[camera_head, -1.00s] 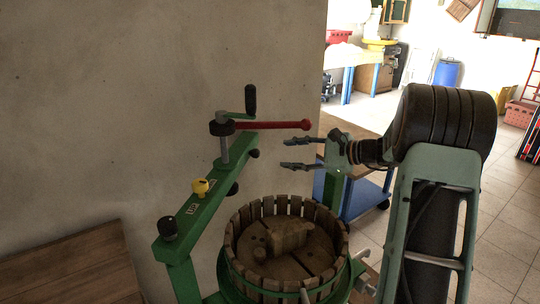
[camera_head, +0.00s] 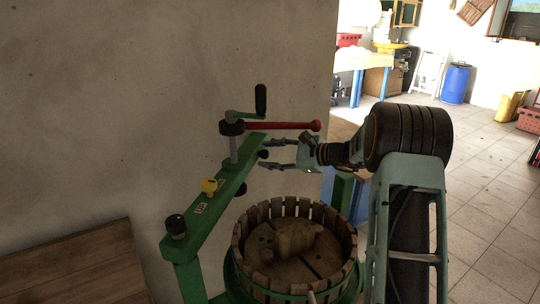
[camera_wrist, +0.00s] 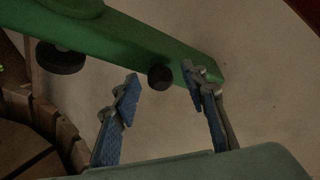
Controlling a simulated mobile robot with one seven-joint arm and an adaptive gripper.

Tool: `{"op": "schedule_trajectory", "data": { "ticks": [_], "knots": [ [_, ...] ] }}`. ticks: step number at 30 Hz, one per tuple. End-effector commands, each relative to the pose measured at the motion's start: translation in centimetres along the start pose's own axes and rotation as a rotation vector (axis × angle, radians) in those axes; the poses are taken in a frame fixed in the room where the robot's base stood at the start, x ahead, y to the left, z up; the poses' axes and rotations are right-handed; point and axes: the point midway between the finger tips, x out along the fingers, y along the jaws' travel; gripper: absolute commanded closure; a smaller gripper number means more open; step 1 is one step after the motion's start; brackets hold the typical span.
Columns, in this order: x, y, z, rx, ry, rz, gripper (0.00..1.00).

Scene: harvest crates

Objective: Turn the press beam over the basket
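The green press beam (camera_head: 213,192) is swung to the left of the slatted wooden basket (camera_head: 264,291). Its hinge end stands on a green post near the basket; its free end points toward the wall. A black knob (camera_wrist: 160,77) sticks out at the beam's free end. My gripper (camera_head: 264,154) is open at that free end, above the basket's far side. In the wrist view its two blue-padded fingers (camera_wrist: 163,88) stand on either side of the knob, apart from it. The beam (camera_wrist: 142,48) crosses behind the fingertips.
A screw with a crank and a red handle (camera_head: 283,126) rises from the beam, just above my gripper. Wooden blocks (camera_head: 296,236) lie in the basket. A wall stands behind; open floor (camera_head: 484,200) lies right.

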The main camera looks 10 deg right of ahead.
Motion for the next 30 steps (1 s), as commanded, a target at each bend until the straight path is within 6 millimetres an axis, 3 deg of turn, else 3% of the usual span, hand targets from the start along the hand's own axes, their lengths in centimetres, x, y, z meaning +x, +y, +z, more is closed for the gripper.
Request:
{"op": "schedule_trajectory", "data": {
  "ticks": [5, 15, 30],
  "knots": [
    [-0.02, -0.01, 0.00, 0.000, 0.000, 0.000, 0.61],
    [-0.04, -0.02, 0.01, -0.001, 0.000, 0.000, 0.99],
    [0.26, 0.11, 0.21, -0.001, 0.000, 0.000, 1.00]
  ]
}}
